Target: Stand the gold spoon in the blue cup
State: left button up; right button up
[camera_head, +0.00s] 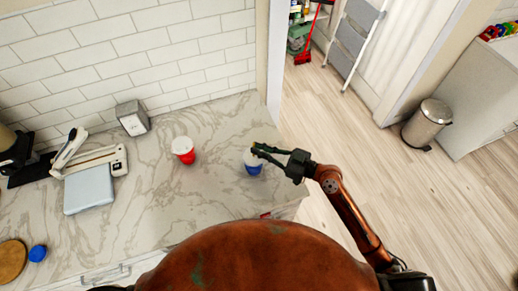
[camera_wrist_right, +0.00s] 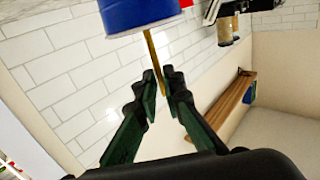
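The blue cup (camera_head: 253,168) stands on the marble counter near its right end, its pale top facing up. In the right wrist view, which looks turned over, the cup (camera_wrist_right: 140,14) is at the top edge. My right gripper (camera_head: 259,149) is at the cup, its fingers over the top. The gold spoon (camera_wrist_right: 153,55) runs from between the right fingertips (camera_wrist_right: 162,88) to the cup's rim; the fingers look closed on it. I cannot tell how far the spoon goes into the cup. Only a speck of gold shows in the head view. My left gripper is not in view.
A red cup (camera_head: 183,152) stands left of the blue cup. A grey box (camera_head: 132,118), a hinged white device (camera_head: 98,160), a round wooden board (camera_head: 12,260) and a small blue item (camera_head: 38,253) are farther left. The counter between the cups is clear.

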jog(key=o, duration=0.4)
jog(key=shift+o, duration=0.2)
jog(key=v, duration=1.2)
jog(key=shift+a, duration=0.1)
dwell(0.5)
